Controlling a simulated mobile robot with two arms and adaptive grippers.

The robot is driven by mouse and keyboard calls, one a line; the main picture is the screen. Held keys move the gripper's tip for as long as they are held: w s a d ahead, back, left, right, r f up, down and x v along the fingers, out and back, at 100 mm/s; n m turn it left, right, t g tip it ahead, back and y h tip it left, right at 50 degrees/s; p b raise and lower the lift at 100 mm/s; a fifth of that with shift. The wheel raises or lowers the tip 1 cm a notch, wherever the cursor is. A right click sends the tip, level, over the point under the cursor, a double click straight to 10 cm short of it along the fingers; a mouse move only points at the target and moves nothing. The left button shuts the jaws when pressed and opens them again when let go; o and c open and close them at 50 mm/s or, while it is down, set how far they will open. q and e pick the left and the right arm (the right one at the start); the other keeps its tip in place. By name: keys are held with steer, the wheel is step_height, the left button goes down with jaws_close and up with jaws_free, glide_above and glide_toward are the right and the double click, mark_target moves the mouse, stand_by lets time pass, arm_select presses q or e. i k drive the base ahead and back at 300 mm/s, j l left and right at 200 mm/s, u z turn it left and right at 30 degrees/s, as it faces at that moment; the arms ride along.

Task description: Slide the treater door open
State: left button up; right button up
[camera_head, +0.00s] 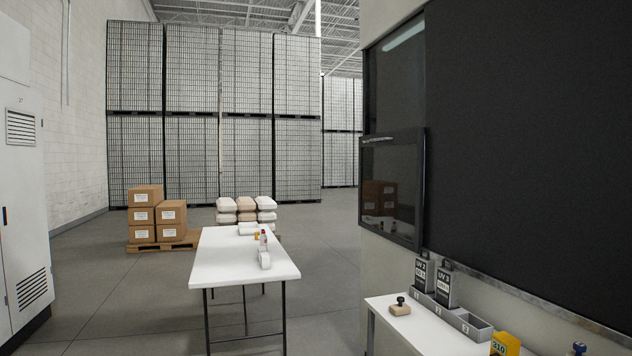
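The door that I take to be the treater door is a dark, glossy, black-framed panel (400,190) on the machine's side, right of centre. I cannot tell whether that is an opening or a fixed window. Neither of my grippers is in view, and nothing touches the door or handle.
Cartons (145,195) and sacks (246,204) lie behind. Floor between the tables is clear.

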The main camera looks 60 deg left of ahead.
mark_target(390, 166)
steer(key=u, duration=1.45)
steer(key=i+j, duration=0.1)
steer(key=i, duration=0.25)
